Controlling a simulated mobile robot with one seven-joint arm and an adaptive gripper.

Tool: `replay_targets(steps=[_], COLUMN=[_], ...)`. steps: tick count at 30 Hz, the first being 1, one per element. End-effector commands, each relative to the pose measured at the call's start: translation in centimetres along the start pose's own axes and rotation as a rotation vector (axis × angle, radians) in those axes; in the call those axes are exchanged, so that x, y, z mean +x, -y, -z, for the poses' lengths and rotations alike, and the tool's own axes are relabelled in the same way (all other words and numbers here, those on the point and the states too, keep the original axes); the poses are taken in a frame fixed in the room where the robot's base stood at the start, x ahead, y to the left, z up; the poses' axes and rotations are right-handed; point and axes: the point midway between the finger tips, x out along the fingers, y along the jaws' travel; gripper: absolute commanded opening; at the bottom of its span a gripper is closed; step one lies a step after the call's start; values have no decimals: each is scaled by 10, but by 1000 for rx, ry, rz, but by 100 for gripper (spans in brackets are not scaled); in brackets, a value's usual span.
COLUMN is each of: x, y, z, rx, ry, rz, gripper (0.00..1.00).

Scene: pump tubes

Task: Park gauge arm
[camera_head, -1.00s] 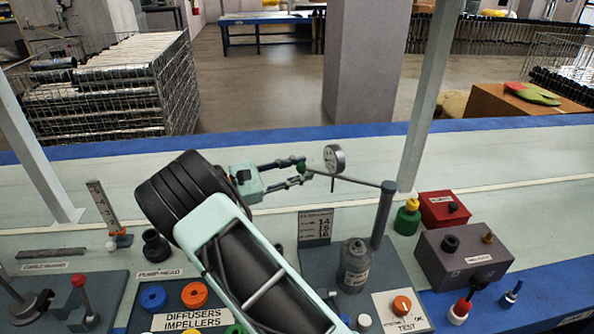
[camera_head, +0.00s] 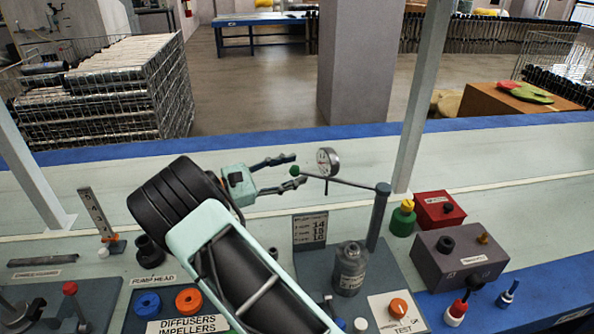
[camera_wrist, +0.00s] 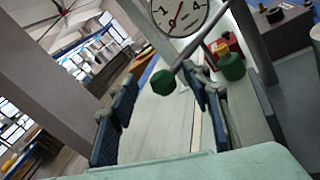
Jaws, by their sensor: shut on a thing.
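The gauge arm is a thin grey rod (camera_head: 350,183) reaching left from the top of a grey post (camera_head: 380,215). It carries a round white dial gauge (camera_head: 327,162) and ends in a green knob (camera_head: 295,170). The dial (camera_wrist: 180,12) shows at the top of the wrist view, partly cut off. My gripper (camera_head: 297,168) is at the rod's free end with its fingers spread. In the wrist view the green knob (camera_wrist: 163,82) appears between the fingers, with a visible gap on each side. Both fingers look clear of the knob.
A grey cylinder (camera_head: 350,270) stands on the base plate below the rod. A white upright (camera_head: 418,110), a green weight (camera_head: 402,220), a red box (camera_head: 437,210) and a grey box (camera_head: 460,262) stand to the right. The bench behind the gauge is clear.

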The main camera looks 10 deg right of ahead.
Motion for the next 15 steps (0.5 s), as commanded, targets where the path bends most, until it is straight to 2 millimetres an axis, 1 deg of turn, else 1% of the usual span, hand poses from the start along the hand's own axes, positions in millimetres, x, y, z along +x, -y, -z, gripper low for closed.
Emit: replay_targets(steps=[1,9,12,15], x=[-12,-70,-85,-96], y=[-1,2,3,3], z=[1,0,0,0], rx=[1,0,-2,-2], ry=[-4,0,1,3], rz=[-6,2,6,7], gripper=[39,39,39,39])
